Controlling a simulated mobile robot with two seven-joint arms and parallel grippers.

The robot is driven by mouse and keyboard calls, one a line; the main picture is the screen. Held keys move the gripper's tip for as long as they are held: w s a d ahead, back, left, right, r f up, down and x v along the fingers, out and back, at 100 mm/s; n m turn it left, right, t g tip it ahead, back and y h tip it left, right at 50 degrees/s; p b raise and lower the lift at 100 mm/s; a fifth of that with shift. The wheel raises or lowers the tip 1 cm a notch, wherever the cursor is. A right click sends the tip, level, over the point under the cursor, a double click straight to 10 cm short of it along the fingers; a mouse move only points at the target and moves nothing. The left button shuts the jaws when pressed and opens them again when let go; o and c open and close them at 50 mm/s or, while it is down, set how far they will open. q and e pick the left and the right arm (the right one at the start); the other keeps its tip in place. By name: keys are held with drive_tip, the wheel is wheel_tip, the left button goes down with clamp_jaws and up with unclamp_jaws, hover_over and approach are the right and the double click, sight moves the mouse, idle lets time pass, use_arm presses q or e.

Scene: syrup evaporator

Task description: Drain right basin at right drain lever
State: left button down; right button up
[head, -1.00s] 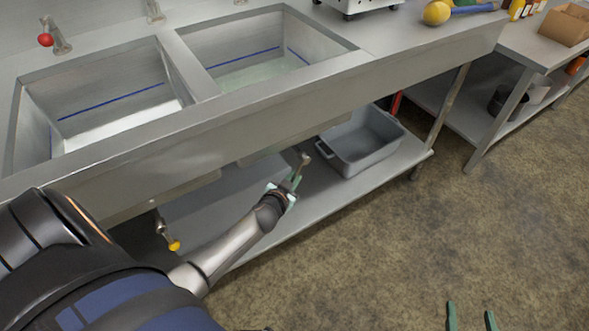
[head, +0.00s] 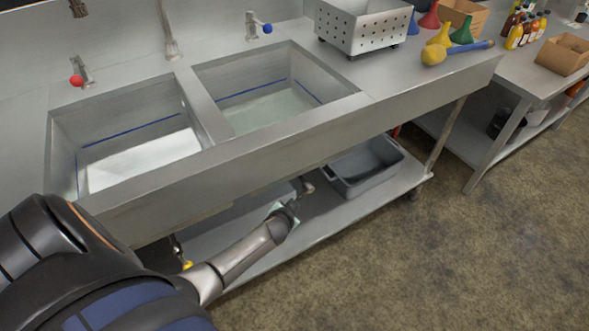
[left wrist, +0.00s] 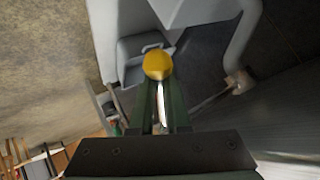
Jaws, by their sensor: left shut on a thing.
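The right basin (head: 240,82) is set in the steel counter, with pale greenish water below its blue line. My left gripper (head: 291,211) is under the counter, below the right basin, beside a drain pipe end (head: 306,187). In the left wrist view a yellow knob (left wrist: 158,66), the handle of the right drain lever, sits at the tips of my left gripper (left wrist: 160,90). The fingers are shut on it. The lever's angle is hard to make out. My right gripper is out of view.
The left basin (head: 62,150) is beside the right one. Its own yellow-knobbed drain lever (head: 187,265) hangs below. A grey tub (head: 365,180) stands on the lower shelf (head: 330,215). A perforated steel box (head: 360,30) stands on the counter. The floor at right is clear.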

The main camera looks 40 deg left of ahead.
use_arm(q)
drive_tip(key=p, duration=0.1)
drive_tip(key=r+g+p, duration=0.1)
drive_tip(key=p, duration=0.1)
drive_tip(key=r+g+p, duration=0.1)
drive_tip(key=shift+s+a+r+m+y, duration=0.2)
drive_tip(key=shift+s+a+m+y, duration=0.1)
drive_tip(key=shift+s+m, duration=0.1)
drive_tip(key=shift+s+r+m+g+p, duration=0.2)
drive_tip(key=shift+r+m+g+p, duration=0.1)
drive_tip(key=shift+g+p, duration=0.5)
drive_tip(key=shift+s+r+g+p, duration=0.1)
drive_tip(key=shift+r+g+p, duration=0.05)
drive_tip(key=shift+g+p, duration=0.2)
drive_tip(key=shift+s+a+r+m+g+y+p, duration=0.2)
drive_tip(key=shift+r+m+g+y+p, duration=0.1)
drive_tip(key=shift+r+g+y+p, duration=0.25)
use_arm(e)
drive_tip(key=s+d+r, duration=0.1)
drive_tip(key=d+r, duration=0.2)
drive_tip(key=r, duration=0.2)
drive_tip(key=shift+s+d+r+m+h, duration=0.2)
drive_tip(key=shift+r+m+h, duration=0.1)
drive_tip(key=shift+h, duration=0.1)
use_arm(q)
drive_tip(key=shift+f, duration=0.15)
drive_tip(key=c, duration=0.9)
unclamp_jaws()
drive_tip(key=shift+d, duration=0.1)
